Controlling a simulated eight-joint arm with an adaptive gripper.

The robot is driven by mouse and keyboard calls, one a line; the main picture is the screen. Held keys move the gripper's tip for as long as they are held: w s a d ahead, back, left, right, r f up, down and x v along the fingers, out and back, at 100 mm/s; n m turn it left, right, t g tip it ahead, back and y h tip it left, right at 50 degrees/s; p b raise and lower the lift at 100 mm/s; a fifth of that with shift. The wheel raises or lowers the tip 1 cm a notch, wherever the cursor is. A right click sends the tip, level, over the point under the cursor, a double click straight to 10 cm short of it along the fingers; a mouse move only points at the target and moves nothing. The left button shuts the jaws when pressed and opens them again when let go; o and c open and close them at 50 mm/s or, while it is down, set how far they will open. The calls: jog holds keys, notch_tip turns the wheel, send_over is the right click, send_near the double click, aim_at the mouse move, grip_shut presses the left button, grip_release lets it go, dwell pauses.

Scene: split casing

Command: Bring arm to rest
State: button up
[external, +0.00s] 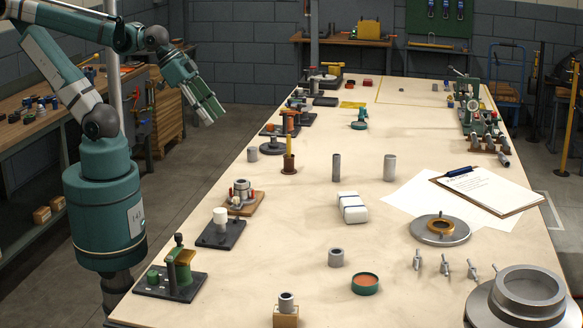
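My arm rises from its green base at the left of the external view. My gripper (207,112) hangs from the raised arm, pointing down and to the right. It is over the floor, to the left of the table (310,210) and clear of its edge. Its fingers look close together, but the gap between them is too small to tell whether they are open. I see nothing hanging from the gripper.
A split casing (525,292) sits at the table's front right. Fixtures line the left edge, including a dark-based one (170,280) near my base. Two grey cylinders (389,168) and a white bundle (352,207) stand mid-table. A wooden bench (60,120) stands behind my arm.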

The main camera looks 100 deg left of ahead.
jog(key=shift+f+b, duration=1.5)
jog(key=shift+f, duration=0.15)
